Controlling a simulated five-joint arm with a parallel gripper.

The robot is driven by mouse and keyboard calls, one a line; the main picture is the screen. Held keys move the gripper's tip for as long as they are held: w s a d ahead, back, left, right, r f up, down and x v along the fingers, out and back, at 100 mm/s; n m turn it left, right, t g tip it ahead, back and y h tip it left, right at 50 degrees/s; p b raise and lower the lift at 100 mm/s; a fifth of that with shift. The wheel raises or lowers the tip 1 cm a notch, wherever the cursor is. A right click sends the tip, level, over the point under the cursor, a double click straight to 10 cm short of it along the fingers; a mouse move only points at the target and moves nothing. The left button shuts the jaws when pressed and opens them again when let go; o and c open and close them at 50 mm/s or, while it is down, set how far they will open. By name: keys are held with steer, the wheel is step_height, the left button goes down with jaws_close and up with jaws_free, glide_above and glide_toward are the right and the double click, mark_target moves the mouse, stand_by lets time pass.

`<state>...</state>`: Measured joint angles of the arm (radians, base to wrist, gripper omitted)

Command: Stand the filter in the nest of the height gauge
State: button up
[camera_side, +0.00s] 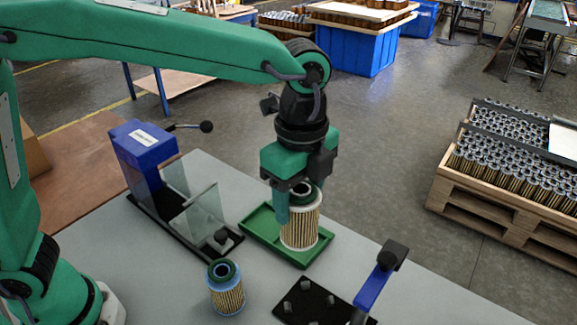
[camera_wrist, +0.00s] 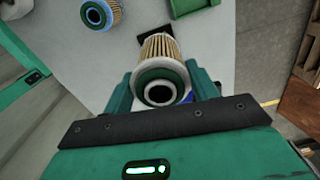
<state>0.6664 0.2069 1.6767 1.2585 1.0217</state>
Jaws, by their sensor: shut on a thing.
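The filter (camera_side: 300,226), a tan pleated cylinder with pale end caps and a dark green ring around its open top, is upright in my gripper (camera_side: 298,200). My gripper is shut on its upper part. In the side view its lower end overlaps the green tray (camera_side: 258,218); I cannot tell whether it touches. The wrist view shows the filter (camera_wrist: 161,50) between the two green fingers (camera_wrist: 161,92). At the front right is a black base (camera_side: 303,303) with several grey pegs and a blue arm (camera_side: 372,287); it may be the height gauge with its nest, with no filter on it.
A second filter with blue caps (camera_side: 226,290) stands on the grey table, left of the pegged base. A blue device (camera_side: 143,150) with clear panels and a lever stands at the left. A pallet of filters (camera_side: 505,165) is beyond the table at right.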

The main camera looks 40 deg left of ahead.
steer(key=s+d+f+m, duration=0.1)
steer(key=s+d+m, duration=0.1)
steer(key=d, duration=0.2)
step_height(320, 180, down, 10)
steer(key=shift+d+f, duration=0.15)
steer(key=shift+f, duration=0.1)
steer(key=shift+f, duration=0.15)
steer(key=shift+f, duration=1.6)
steer(key=shift+f, duration=0.55)
stand_by(1.2)
steer(key=o, duration=1.5)
steer(key=shift+c, duration=0.2)
